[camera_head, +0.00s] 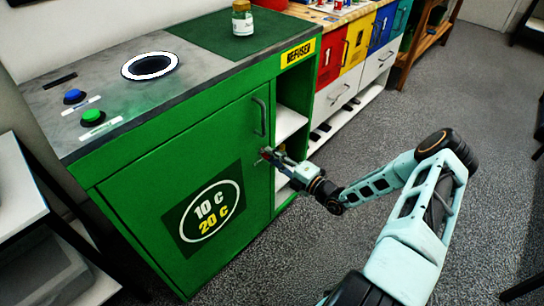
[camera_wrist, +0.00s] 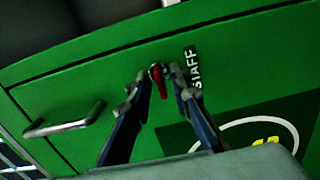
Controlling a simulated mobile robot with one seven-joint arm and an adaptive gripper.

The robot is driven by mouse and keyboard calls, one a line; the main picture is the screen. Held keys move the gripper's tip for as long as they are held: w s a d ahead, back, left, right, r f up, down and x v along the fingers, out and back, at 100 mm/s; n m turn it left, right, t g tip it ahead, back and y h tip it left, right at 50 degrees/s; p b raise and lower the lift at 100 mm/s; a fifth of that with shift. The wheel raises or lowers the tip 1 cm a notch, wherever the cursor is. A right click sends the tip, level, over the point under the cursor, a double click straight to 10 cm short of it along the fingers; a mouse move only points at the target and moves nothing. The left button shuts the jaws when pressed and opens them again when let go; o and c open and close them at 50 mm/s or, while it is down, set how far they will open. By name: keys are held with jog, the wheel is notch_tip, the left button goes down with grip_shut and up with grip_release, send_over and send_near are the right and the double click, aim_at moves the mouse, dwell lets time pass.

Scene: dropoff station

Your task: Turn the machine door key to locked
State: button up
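The machine is a green cabinet (camera_head: 150,190) with a flat green door, and the door carries a "10 C 20 C" sign. A small red key (camera_wrist: 158,82) sits in the door face beside a label reading "STAFF" (camera_wrist: 193,66). In the wrist view my gripper (camera_wrist: 156,80) has one finger on each side of the key, with small gaps seen between fingers and key. The fingers look open. In the head view my gripper (camera_head: 268,155) is at the door's right side, below the door handle (camera_head: 259,117), and largely hides the key.
The handle also shows in the wrist view (camera_wrist: 64,122), left of my fingers. Open shelves (camera_head: 288,122) lie right of the door. A jar (camera_head: 242,18), a blue button (camera_head: 74,97) and a green button (camera_head: 93,117) are on top. Grey floor to the right is clear.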

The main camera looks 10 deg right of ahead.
jog(key=v, duration=1.2)
jog(key=shift+a, duration=0.1)
dwell(0.4)
